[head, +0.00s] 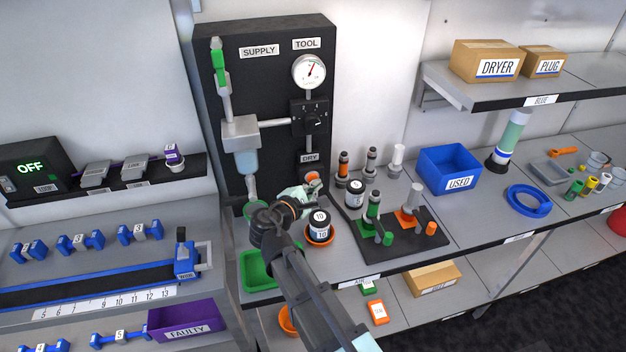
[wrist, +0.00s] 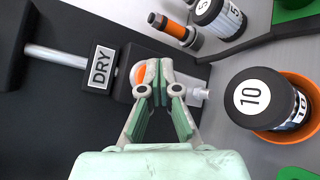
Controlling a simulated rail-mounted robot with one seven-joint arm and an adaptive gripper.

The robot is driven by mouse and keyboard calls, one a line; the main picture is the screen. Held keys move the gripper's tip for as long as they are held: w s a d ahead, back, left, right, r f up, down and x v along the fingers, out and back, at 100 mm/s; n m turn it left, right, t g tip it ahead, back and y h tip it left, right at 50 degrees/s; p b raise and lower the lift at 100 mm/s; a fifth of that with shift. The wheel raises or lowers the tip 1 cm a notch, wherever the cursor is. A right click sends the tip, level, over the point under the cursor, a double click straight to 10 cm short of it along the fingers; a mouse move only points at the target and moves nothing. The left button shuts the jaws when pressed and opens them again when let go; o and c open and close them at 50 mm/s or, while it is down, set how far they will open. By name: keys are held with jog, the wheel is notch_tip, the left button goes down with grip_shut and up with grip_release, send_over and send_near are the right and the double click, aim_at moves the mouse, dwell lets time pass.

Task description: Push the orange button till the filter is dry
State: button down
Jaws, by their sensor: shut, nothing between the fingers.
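The orange button (head: 312,176) is on the black panel's lower part, just under the DRY label (head: 309,158). In the wrist view the orange button (wrist: 138,74) shows partly behind my left fingertip. My gripper (wrist: 160,72) is shut with nothing between its fingers, its tips at the button; I cannot tell whether they touch or press it. In the head view my gripper (head: 303,190) is in front of the button. A grey block with a pale blue translucent bowl (head: 246,162), seemingly the filter, hangs on the panel's left. I cannot tell whether it is wet.
A round gauge (head: 309,71) and black knob block (head: 311,118) sit above the button. A jar marked 10 (wrist: 262,98) stands in an orange dish (wrist: 300,118) right of my gripper. A green tray (head: 262,268) and black tool mat (head: 405,242) are nearby.

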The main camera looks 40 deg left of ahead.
jog(key=shift+w+a, duration=0.3)
jog(key=shift+a, duration=0.1)
dwell(0.6)
jog(key=shift+s+d, duration=0.1)
jog(key=shift+d, duration=0.05)
jog(key=shift+s+d, duration=0.45)
jog(key=shift+d, duration=0.15)
jog(key=shift+s+d+b, duration=0.1)
jog(key=shift+b, duration=0.2)
jog(key=shift+s+d, duration=0.75)
jog(key=shift+d, duration=0.2)
jog(key=shift+s+d, duration=0.75)
jog(key=shift+d, duration=0.2)
